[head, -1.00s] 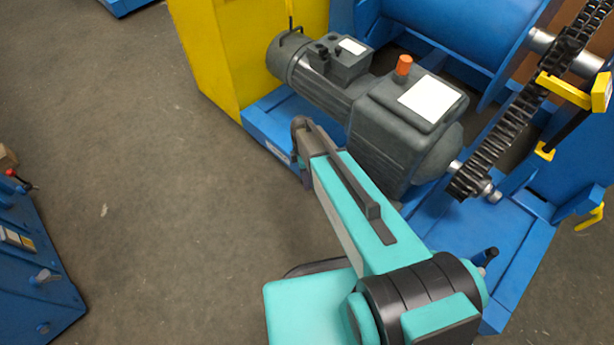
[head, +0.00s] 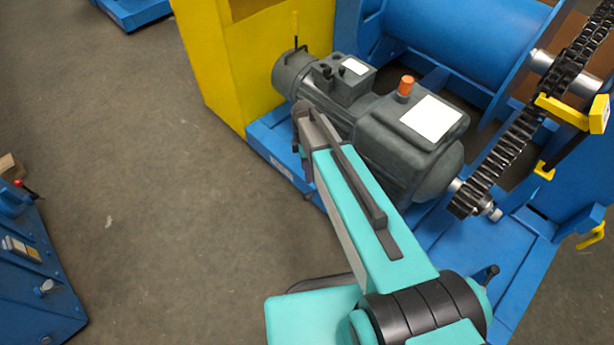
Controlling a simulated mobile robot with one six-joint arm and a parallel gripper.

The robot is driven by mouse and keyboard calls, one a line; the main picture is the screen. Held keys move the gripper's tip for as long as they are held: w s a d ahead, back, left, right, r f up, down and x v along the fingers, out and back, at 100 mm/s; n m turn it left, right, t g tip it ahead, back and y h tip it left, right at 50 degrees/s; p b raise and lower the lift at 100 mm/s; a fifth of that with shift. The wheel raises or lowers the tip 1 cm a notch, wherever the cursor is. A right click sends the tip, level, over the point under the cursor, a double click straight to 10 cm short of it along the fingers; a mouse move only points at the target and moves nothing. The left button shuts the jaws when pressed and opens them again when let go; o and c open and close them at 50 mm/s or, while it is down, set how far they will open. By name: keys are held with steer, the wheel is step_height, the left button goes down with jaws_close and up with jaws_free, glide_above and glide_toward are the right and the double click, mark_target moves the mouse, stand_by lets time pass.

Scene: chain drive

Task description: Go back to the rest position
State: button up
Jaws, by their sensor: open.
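My arm (head: 375,235) reaches from the bottom right up towards the middle of the head view. Its dark far joint (head: 303,112) appears in front of the grey motor (head: 405,145) and the blue base frame (head: 270,150). I cannot tell from this view whether it touches them. My gripper does not show. It is out of view or hidden behind the arm, so I cannot see its jaws or anything in them.
A black chain (head: 520,125) runs up the right side beside a blue drum (head: 450,35). Yellow clamp-like parts (head: 562,112) stand near it. A yellow block (head: 225,75) is behind the motor. Another blue machine (head: 35,270) is at lower left. Open floor (head: 150,170) lies between.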

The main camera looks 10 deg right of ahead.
steer(key=shift+w+r, duration=0.1)
steer(key=shift+r, duration=0.4)
stand_by(0.3)
